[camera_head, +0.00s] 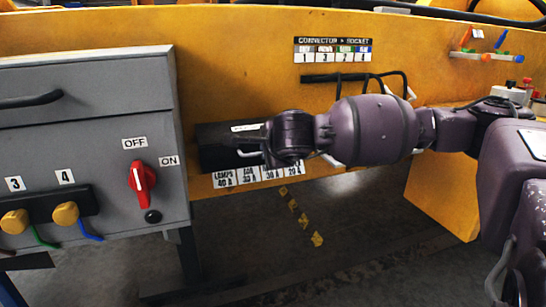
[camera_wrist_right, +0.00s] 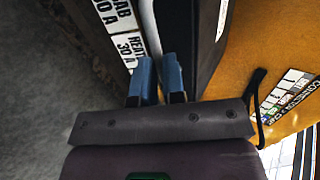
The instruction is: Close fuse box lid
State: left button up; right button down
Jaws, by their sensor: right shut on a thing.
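The black fuse box (camera_head: 218,140) is fixed to the orange panel, above a row of white rating labels (camera_head: 223,180). A dark face with a small white label shows on it; how far its lid stands open is hard to tell. My right gripper (camera_head: 258,155) reaches it from the right and hides its right part. In the right wrist view the blue fingers of my right gripper (camera_wrist_right: 158,78) are close together at the black box's edge (camera_wrist_right: 178,30), shut on what looks like the lid. The held part is mostly hidden. My left gripper is not in view.
A grey cabinet (camera_head: 85,125) with a red switch (camera_head: 142,186) and yellow plugs (camera_head: 66,213) stands close on the left. A connector-socket sign (camera_head: 333,50) and black cables (camera_head: 372,78) are above my right arm. The floor below is open.

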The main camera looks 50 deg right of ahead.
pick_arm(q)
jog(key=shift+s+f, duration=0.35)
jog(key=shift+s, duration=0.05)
pick_arm(e)
jog(key=f, duration=0.3)
jog(key=shift+s+a+g, duration=0.15)
jog(key=shift+s+g, duration=0.15)
jog(key=shift+s, duration=0.05)
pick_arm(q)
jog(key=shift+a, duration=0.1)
pick_arm(e)
jog(key=shift+f, duration=0.1)
jog(key=c, duration=1.4)
grip_release()
jog(key=shift+c, duration=0.2)
jog(key=shift+o, duration=1.2)
jog(key=shift+w, duration=0.1)
pick_arm(q)
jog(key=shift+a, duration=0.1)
jog(key=p, duration=0.2)
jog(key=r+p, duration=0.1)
jog(key=p, duration=0.1)
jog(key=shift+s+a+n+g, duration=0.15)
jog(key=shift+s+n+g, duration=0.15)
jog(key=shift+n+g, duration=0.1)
pick_arm(e)
jog(key=v, duration=1.1)
jog(key=shift+r, duration=0.5)
